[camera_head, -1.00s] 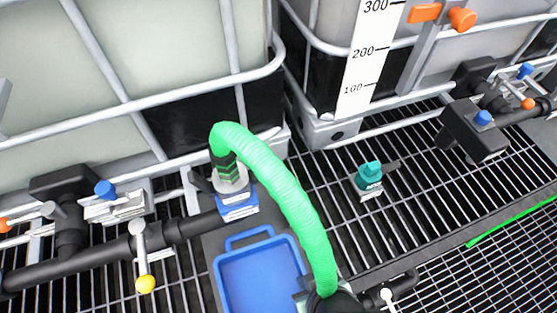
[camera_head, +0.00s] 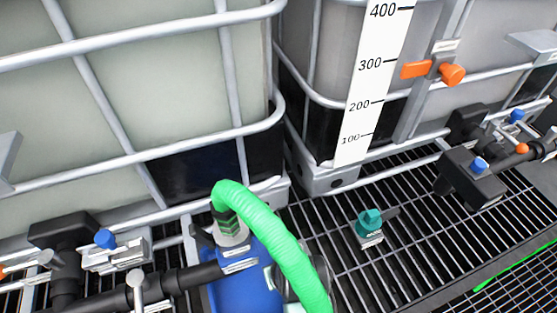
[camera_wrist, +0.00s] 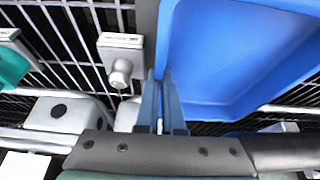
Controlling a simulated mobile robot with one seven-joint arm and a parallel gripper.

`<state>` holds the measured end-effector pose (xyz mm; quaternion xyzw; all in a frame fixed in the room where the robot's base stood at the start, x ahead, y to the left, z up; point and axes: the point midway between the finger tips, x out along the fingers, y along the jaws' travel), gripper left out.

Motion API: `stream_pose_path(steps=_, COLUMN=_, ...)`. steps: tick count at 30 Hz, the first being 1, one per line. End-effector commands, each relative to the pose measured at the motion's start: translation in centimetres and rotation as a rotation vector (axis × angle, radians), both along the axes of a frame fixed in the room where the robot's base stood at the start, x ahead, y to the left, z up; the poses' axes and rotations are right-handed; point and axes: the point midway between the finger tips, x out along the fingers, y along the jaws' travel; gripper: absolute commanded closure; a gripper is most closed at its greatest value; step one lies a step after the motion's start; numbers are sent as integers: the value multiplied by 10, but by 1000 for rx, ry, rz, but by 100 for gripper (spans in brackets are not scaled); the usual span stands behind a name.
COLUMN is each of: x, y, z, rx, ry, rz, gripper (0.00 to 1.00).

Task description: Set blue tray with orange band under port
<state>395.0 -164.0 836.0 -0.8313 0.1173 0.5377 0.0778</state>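The blue tray (camera_head: 240,292) is in the lower middle of the head view, partly hidden by the dark pipe and the green hose. It fills the upper right of the wrist view (camera_wrist: 235,50), where its inside looks empty. No orange band shows on the visible part. A port fitting (camera_head: 232,232) with the green hose (camera_head: 268,230) on it stands at the tray's far end. My gripper (camera_wrist: 161,78) has its two fingers close together at the tray's left edge, seemingly closed on its rim. In the head view the hose partly hides my gripper.
Large caged tanks (camera_head: 150,90) stand behind. A teal-capped fitting (camera_head: 370,222) stands on the grating to the right. A black pipe with a blue-knobbed valve (camera_head: 105,238) runs at left; another dark valve block (camera_head: 470,175) is at right. Open grating (camera_head: 350,265) lies right of the hose.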

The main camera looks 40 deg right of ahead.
Motion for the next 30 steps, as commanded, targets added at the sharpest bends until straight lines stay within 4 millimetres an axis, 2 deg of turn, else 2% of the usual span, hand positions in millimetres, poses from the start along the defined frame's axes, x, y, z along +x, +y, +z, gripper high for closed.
stream_pose_path(steps=6, x=-1, y=0, z=-33, rx=2, ry=1, rz=-1, gripper=100)
stream_pose_path(steps=20, x=3, y=-1, z=-40, rx=1, ry=-1, rz=0, gripper=100)
stream_pose_path(steps=21, x=3, y=-1, z=-40, rx=0, ry=1, rz=0, gripper=90)
stream_pose_path(steps=22, x=3, y=-1, z=-40, rx=0, ry=1, rz=0, gripper=84)
stream_pose_path(steps=30, x=3, y=-1, z=-40, rx=0, ry=0, rz=0, gripper=83)
